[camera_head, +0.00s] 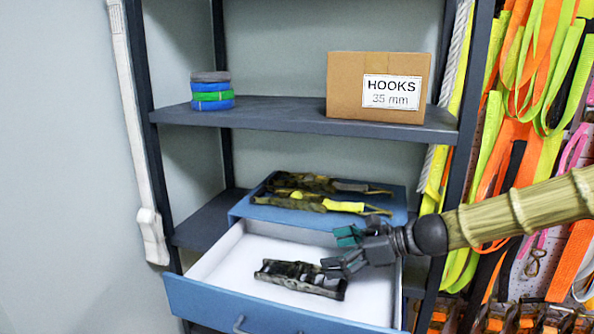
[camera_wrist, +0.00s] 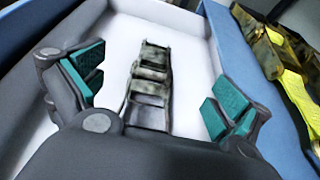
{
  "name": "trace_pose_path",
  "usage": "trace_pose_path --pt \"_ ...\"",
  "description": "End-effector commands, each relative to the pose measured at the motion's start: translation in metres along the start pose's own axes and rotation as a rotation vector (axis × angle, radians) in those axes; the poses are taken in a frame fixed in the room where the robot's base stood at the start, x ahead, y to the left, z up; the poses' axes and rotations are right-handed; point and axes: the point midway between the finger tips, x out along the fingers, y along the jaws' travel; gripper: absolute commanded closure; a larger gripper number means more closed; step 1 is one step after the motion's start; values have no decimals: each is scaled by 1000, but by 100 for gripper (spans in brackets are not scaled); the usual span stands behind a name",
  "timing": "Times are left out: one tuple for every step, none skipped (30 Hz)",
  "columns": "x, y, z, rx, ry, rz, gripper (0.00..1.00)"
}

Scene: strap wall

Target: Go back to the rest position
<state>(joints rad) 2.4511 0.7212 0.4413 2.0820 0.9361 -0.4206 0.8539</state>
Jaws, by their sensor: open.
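My gripper (camera_head: 338,252) is open and empty, above the right part of an open blue drawer (camera_head: 270,317) with a white inside. In the wrist view my gripper (camera_wrist: 158,92) shows its teal finger pads spread wide apart. A dark metal ratchet buckle (camera_head: 300,279) lies on the drawer floor, just below and left of the fingers in the head view. In the wrist view the buckle (camera_wrist: 150,75) lies between and beyond the pads, with no pad seen touching it. Its near end is hidden by my gripper.
A blue box top (camera_head: 250,212) behind the drawer bears camouflage and yellow straps (camera_head: 320,202). The shelf above (camera_head: 280,112) holds a HOOKS carton (camera_head: 350,85) and a stack of coloured rolls (camera_head: 211,92). Hanging straps (camera_head: 520,110) crowd the right side, behind my arm. A dark post (camera_head: 465,130) stands close by.

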Motion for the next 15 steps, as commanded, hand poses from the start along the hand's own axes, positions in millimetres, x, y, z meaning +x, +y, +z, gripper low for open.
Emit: trace_pose_path --pt "2 0 -6 3 0 1 0" --pt "4 0 -9 2 0 1 0" --pt "5 0 -13 3 0 1 0" --pt "7 0 -16 3 0 1 0" --pt "8 0 -19 3 1 1 0" --pt "10 0 -23 2 1 1 0" --pt "11 0 -26 2 1 0 0" --pt "12 0 -29 3 0 0 0" --pt "14 0 -33 3 0 0 0" --pt "15 0 -36 3 0 0 0" --pt "16 0 -39 3 0 0 0" --pt "18 1 -43 4 0 0 0" --pt "19 1 -46 3 0 0 0" --pt "20 1 -48 2 0 1 0" --pt "21 1 -51 2 0 0 0"
